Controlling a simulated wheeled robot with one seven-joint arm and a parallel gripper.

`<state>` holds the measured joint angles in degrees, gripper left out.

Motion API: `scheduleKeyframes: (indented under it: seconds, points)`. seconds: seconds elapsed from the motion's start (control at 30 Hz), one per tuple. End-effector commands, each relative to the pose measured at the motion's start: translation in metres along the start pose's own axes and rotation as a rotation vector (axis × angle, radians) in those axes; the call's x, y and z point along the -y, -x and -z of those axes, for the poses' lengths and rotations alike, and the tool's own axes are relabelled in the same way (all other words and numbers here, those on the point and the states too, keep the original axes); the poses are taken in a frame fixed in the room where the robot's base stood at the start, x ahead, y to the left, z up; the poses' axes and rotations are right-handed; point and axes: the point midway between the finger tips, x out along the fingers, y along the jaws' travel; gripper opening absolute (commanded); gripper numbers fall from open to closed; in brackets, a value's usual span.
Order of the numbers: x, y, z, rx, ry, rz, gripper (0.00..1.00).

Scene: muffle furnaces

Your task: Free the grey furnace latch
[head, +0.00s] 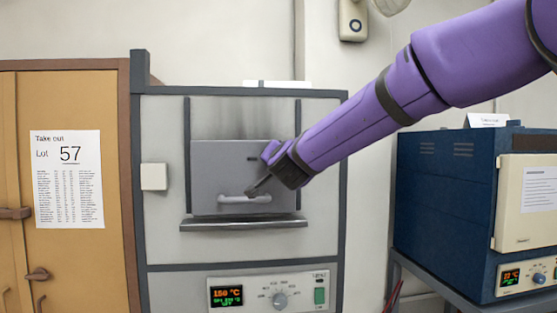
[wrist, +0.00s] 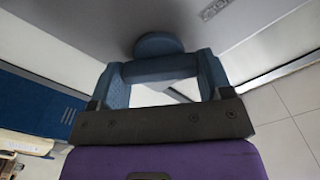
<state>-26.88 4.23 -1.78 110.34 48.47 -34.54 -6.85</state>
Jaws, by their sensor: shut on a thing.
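The grey furnace (head: 170,240) stands in the middle of the head view. Its door (head: 215,170) is lowered across the opening and carries a pale horizontal bar handle (head: 232,199). My gripper (head: 252,190) reaches in from the right, its tip at the right part of this handle. In the wrist view my gripper (wrist: 161,80) is shut with its fingers at both ends of a short blue-grey bar (wrist: 160,67). A rounded blue-grey piece (wrist: 158,43) sits behind the bar, against the grey face. I cannot make out a separate latch; my gripper hides part of the door.
The furnace panel (head: 267,291) shows 150 °C on its display. A ledge (head: 240,223) juts out below the door. A blue furnace (head: 440,190) stands on a bench at right. A wooden cabinet (head: 110,120) with a Lot 57 sheet (head: 68,205) is at left.

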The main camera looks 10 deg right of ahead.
Motion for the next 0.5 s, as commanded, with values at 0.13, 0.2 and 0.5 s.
scheduleKeyframes:
  seconds: [0.13,0.2,0.5]
  points:
    - [-0.0013,0.0,-0.0005,0.001,-0.137,-0.001,0.49]
    - [-0.002,-0.0001,-0.0002,0.0,-0.203,-0.002,0.49]
    - [-0.0026,0.0,-0.0012,0.001,-0.488,-0.002,0.49]
